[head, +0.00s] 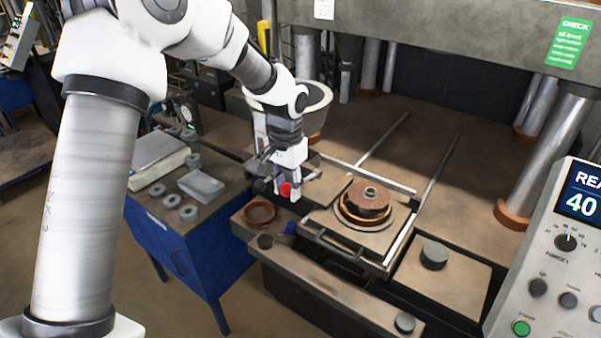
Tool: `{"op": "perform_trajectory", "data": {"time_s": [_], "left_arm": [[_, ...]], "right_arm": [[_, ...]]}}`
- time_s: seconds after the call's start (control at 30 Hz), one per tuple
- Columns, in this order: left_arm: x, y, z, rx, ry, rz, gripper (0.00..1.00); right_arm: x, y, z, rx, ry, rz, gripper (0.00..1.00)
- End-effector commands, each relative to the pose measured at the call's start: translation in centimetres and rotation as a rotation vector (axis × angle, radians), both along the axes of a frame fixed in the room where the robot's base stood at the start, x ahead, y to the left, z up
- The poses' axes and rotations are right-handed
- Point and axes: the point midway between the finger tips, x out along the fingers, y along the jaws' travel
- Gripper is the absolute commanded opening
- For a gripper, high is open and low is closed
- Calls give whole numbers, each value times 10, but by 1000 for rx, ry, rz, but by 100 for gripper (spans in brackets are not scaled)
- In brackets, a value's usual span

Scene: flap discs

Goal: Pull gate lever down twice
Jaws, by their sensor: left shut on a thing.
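My left gripper (287,190) reaches down from the upper left in the head view. It is shut on a red knob (285,189), which looks like the end of the gate lever. The gripper's fingers hide most of the lever, so its angle cannot be told. The lever stands beside a grey bowl-shaped hopper (318,97), at the left edge of the press bed. Below the gripper is a round brown dish (259,212). My right gripper is not in view.
A sliding plate (330,222) with a round mould and brown disc (367,198) lies right of the gripper. A blue-sided table (205,255) with a scale (158,157), a tray (201,186) and several rings stands left. A control panel (560,270) is at right.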

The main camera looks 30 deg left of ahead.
Motion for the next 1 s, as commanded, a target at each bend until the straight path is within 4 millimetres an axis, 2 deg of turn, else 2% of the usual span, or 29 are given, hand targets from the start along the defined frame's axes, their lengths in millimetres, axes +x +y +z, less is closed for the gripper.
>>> {"op": "perform_trajectory", "data": {"time_s": [0.1,0.47,1.0], "left_arm": [[2,1,16,3,-9,-1,25],[2,0,52,2,-7,0,25],[1,0,54,2,-4,0,25]], "right_arm": [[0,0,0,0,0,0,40],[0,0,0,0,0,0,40],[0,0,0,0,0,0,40]]}}
